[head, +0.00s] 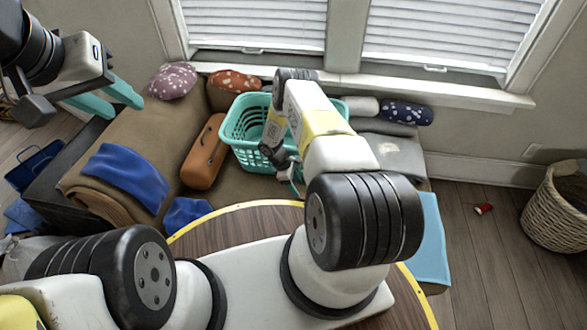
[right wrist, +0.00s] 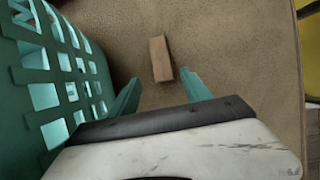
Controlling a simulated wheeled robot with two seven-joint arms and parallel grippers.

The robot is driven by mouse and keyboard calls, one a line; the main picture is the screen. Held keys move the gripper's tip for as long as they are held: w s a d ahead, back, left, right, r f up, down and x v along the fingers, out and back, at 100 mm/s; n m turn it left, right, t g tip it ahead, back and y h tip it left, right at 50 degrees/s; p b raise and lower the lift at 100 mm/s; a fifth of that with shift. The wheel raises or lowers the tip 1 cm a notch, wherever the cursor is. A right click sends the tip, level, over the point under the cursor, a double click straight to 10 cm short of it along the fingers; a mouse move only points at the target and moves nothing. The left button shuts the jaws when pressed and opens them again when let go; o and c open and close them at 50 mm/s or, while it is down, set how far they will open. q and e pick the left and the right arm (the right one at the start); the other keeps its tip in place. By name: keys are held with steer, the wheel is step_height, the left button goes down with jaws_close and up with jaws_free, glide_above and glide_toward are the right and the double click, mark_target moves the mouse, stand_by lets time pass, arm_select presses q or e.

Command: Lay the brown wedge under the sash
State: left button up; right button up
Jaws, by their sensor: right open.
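The brown wedge (right wrist: 160,58) lies on the tan couch cushion in the right wrist view, beyond and between my fingertips. I do not make it out in the head view. My right gripper (right wrist: 160,92) is open and empty, its teal fingers on either side of the line to the wedge. In the head view my right arm mostly hides it beside the basket. Window sashes with blinds stand at the back, a left one (head: 255,51) and a right one (head: 435,69); I cannot tell which is meant. My left gripper (head: 108,99) is open and empty at upper left.
A teal laundry basket (head: 240,133) stands on the couch, close left of my right gripper. An orange-brown case (head: 205,155), blue cloths (head: 128,177) and cushions (head: 172,81) lie around it. A round wooden table (head: 235,222) is in front. A wicker basket (head: 558,207) stands at right.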

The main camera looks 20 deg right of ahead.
mark_target(302, 195)
steer(key=x, duration=0.6)
steer(key=shift+s, duration=0.25)
jaws_close()
